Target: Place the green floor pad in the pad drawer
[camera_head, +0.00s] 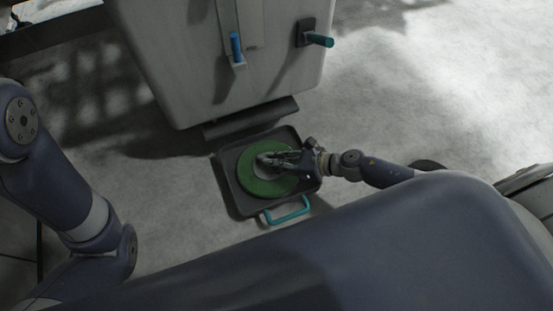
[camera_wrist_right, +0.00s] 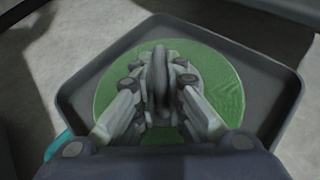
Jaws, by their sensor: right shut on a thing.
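The green floor pad (camera_head: 265,187) is a flat round disc with a grey centre. It is within the dark pad drawer (camera_head: 232,203), which is pulled out and has a teal handle (camera_head: 289,212). My right gripper (camera_head: 272,158) is over the pad's middle, shut on its raised grey centre grip. In the right wrist view the pad (camera_wrist_right: 218,75) is inside the drawer rim (camera_wrist_right: 279,98), with the fingers (camera_wrist_right: 160,88) closed around the centre grip. Whether the pad touches the drawer floor cannot be told. My left arm shows at the left; its gripper is out of view.
The large grey machine body (camera_head: 205,85) stands directly behind the drawer. It carries a blue-handled lever (camera_head: 236,46) and a teal-handled knob (camera_head: 319,40).

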